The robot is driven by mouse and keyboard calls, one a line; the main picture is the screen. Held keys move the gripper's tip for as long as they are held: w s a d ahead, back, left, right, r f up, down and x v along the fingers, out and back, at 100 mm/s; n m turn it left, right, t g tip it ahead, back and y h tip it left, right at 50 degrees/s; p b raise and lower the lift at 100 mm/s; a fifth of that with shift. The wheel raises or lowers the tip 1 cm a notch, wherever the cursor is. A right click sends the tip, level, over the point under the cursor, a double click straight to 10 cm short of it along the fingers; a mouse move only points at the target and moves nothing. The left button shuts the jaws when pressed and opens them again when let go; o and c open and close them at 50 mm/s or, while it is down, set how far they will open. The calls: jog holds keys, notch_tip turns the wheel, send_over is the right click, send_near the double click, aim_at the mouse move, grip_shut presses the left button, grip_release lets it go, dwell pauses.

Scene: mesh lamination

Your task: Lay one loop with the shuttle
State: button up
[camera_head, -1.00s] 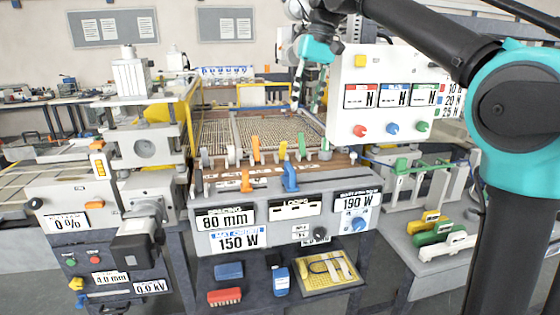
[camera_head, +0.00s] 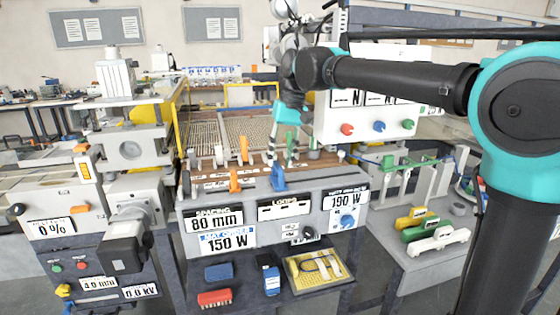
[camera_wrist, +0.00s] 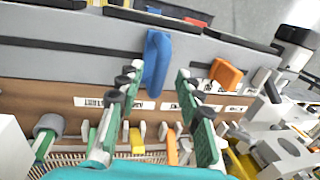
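My gripper (camera_head: 281,150) is over the front wooden rail of the mesh bed, near the blue lever. In the wrist view its two green-and-black fingers (camera_wrist: 160,78) are apart. The blue lever (camera_wrist: 157,62) shows between and beyond them; I cannot tell whether they touch it. That lever stands on the machine's front edge in the head view (camera_head: 278,178). The mesh (camera_head: 220,132) lies flat behind the rail, partly hidden by my arm. Yellow (camera_head: 411,218), green (camera_head: 425,230) and white (camera_head: 440,240) handled pieces rest on the right bench; I cannot tell whether one is the shuttle.
An orange lever (camera_head: 236,180) stands left of the blue one. Several coloured pegs line the rail. A control box (camera_head: 365,125) with knobs hangs right of my gripper. The LOOPS panel (camera_head: 284,208) is on the front face. A lower shelf holds a red brush (camera_head: 215,298) and a yellow tray (camera_head: 318,270).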

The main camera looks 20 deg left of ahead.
jog(key=shift+s+f, duration=0.1)
jog(key=shift+f, duration=0.5)
grip_shut()
